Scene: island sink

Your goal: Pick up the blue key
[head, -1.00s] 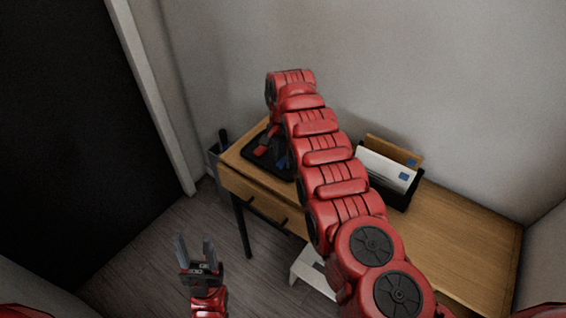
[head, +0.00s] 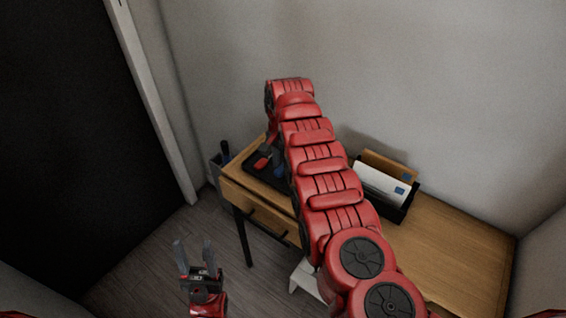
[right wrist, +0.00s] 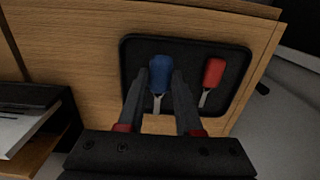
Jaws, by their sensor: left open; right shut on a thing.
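The blue key (right wrist: 161,69) has a blue head and a pale metal shaft. In the right wrist view it sits over the black tray (right wrist: 222,48), between the fingers of my right gripper (right wrist: 161,75), which is shut on its head. I cannot tell whether it is clear of the tray. A red key (right wrist: 213,72) lies in the tray, right of the blue one. My left gripper (head: 194,258) is open and empty, low in front of the desk.
The tray is at the left end of the wooden desk (head: 455,235). A black letter holder (head: 398,214) with envelopes stands behind my right arm. The wall is close behind.

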